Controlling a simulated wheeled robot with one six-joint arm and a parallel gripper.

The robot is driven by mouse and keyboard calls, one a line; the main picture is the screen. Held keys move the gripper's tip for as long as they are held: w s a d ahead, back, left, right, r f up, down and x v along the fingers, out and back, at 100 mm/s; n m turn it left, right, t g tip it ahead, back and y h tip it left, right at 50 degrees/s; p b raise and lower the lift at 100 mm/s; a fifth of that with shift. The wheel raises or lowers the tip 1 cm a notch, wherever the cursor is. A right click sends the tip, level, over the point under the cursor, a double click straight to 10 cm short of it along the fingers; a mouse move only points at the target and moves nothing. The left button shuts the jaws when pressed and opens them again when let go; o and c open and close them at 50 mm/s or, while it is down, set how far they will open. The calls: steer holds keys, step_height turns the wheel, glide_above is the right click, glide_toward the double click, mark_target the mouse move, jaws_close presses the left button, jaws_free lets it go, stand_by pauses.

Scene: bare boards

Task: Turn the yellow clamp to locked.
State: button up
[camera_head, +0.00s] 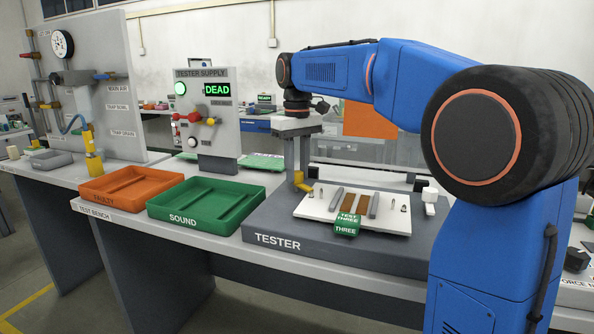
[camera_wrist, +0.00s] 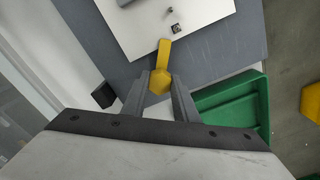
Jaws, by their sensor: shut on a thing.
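The yellow clamp (camera_head: 299,182) stands at the left end of the white board on the grey tester base. In the wrist view the clamp (camera_wrist: 164,52) shows a six-sided hub and a flat lever that reaches onto the edge of the white board. My gripper (camera_head: 298,168) points down over it. In the wrist view my gripper (camera_wrist: 160,84) has a finger on each side of the hub and is shut on it. No locked or unlocked mark on the clamp is readable.
The white board (camera_head: 385,219) carries grey bars, brown strips, small pins and a green tag reading THREE. A green SOUND tray (camera_head: 248,211) and an orange FAULTY tray (camera_head: 98,193) lie to the left. The tester supply panel (camera_head: 222,135) behind reads DEAD.

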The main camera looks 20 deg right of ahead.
mark_target(297, 172)
steer(key=n, duration=0.6)
steer(key=shift+n, duration=0.3)
stand_by(0.5)
steer(key=o, duration=1.1)
steer(key=shift+c, duration=0.2)
step_height(297, 172, up, 17)
steer(key=shift+r, duration=0.2)
